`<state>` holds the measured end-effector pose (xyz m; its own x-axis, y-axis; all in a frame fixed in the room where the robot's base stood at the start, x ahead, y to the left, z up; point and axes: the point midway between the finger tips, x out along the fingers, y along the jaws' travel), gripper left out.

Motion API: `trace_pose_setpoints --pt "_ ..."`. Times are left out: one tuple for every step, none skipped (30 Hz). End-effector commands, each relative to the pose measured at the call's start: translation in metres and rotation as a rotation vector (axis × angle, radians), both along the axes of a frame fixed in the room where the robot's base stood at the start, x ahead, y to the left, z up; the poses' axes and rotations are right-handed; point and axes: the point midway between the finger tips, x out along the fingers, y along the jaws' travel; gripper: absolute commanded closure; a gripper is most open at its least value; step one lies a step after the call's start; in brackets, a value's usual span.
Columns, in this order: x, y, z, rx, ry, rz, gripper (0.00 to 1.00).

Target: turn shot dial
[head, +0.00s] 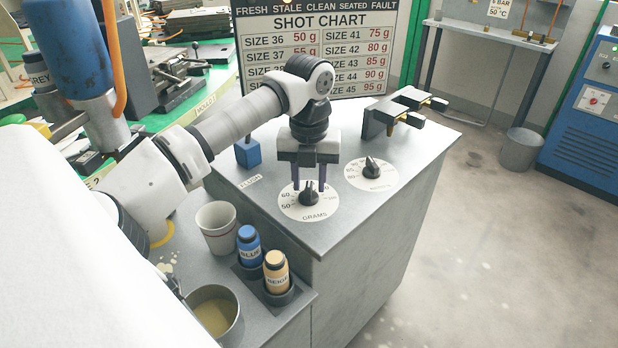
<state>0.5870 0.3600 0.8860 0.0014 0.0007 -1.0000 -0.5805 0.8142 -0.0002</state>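The shot dial is a black knob (309,196) on a round white face marked GRAMS (294,212), set in the grey console top (352,225). Numbers such as 50 and 60 show at the face's left. My gripper (309,187) points down over this dial, with one dark finger on each side of the knob. The fingers stand apart. I cannot tell whether they touch the knob. A second black dial (371,167) with a white face sits to the right and behind. The shot chart (320,45) stands behind the console, partly hidden by my arm.
A blue block (248,154) stands left of the gripper. A black clamp-like fixture (405,108) is at the console's back right. A paper cup (217,228), blue bottle (249,246), beige bottle (276,272) and metal pot (213,312) stand on the lower front shelf.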

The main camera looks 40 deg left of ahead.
Motion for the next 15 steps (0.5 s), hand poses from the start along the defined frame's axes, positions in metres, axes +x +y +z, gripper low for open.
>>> trace_pose_setpoints --pt "0.0 0.0 0.0 -0.001 0.001 0.0 0.65" --pt "0.0 0.0 0.0 -0.001 0.001 0.0 0.65" --pt "0.0 0.0 0.0 -0.001 0.001 0.0 0.65" --pt "0.0 0.0 0.0 -0.001 0.001 0.0 0.65" --pt "0.0 0.0 0.0 -0.001 0.001 0.0 0.65" --pt "0.0 0.0 0.001 -0.001 0.001 0.0 0.65" --pt "0.0 0.0 0.002 0.001 0.001 0.001 0.65" --pt "0.0 0.0 0.004 0.001 0.001 0.001 0.65" --pt "0.0 0.0 0.008 0.001 0.001 0.001 0.65" --pt "0.0 0.0 0.012 0.001 0.001 0.001 0.65" --pt "0.0 0.0 0.017 0.002 0.0 0.001 0.65" --pt "0.0 0.0 0.024 0.002 0.0 0.001 0.65" --pt "0.0 0.0 0.03 0.003 0.0 0.001 0.65" --pt "0.0 0.0 0.037 0.003 0.0 0.001 0.65" --pt "0.0 0.001 0.046 0.004 0.0 0.002 0.65"
